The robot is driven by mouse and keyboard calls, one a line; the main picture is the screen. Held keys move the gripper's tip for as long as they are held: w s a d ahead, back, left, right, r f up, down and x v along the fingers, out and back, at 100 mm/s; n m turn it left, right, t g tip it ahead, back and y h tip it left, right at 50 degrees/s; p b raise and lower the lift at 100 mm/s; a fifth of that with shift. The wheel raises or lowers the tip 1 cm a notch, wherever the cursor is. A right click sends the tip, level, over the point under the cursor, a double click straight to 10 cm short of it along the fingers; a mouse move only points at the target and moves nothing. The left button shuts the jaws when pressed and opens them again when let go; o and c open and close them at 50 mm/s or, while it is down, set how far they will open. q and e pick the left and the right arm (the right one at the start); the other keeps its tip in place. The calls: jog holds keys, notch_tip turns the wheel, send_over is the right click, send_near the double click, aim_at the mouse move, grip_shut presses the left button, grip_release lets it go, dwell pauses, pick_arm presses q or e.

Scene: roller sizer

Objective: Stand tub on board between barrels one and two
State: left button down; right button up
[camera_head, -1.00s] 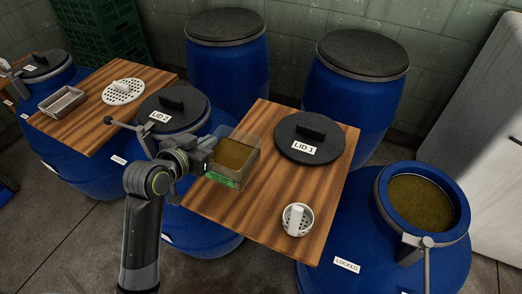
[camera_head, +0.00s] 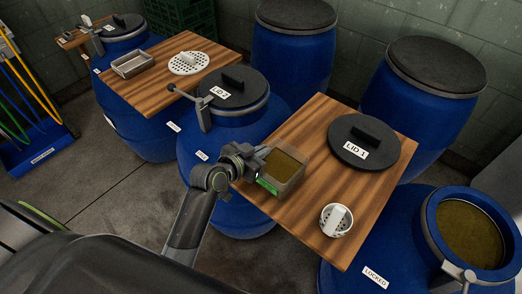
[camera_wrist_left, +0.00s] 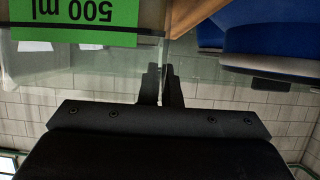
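The clear tub (camera_head: 287,166) holds brown contents and has a green label; the label reads 500 ml in the left wrist view (camera_wrist_left: 75,22). It is upright over the left edge of the wooden board (camera_head: 290,215); I cannot tell whether it rests there. My left gripper (camera_head: 256,163) reaches it from the left, its fingers close together at the tub's wall in the left wrist view (camera_wrist_left: 160,88). The board spans between open barrel one (camera_head: 385,240) at right and barrel two (camera_head: 225,130), covered by lid 2 (camera_head: 238,90). My right gripper is out of view.
Lid 1 (camera_head: 365,142) lies at the board's back right and a white perforated cup (camera_head: 336,220) near its front right. The board's middle is clear. Another board (camera_head: 155,92) at left holds a metal tray (camera_head: 133,63) and a perforated disc (camera_head: 188,63). Lidded barrels (camera_head: 290,60) stand behind.

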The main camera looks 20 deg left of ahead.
pick_arm(q)
jog(key=shift+r, duration=0.1)
jog(key=c, duration=2.1)
grip_release()
jog(key=shift+f, duration=0.2)
jog(key=o, duration=0.5)
jog(key=shift+c, duration=0.2)
jog(key=shift+r, duration=0.25)
jog(key=shift+s+a, duration=0.15)
jog(key=shift+s, duration=0.15)
jog(key=b+v, duration=0.1)
jog(key=v, duration=1)
jog(key=shift+s, duration=0.2)
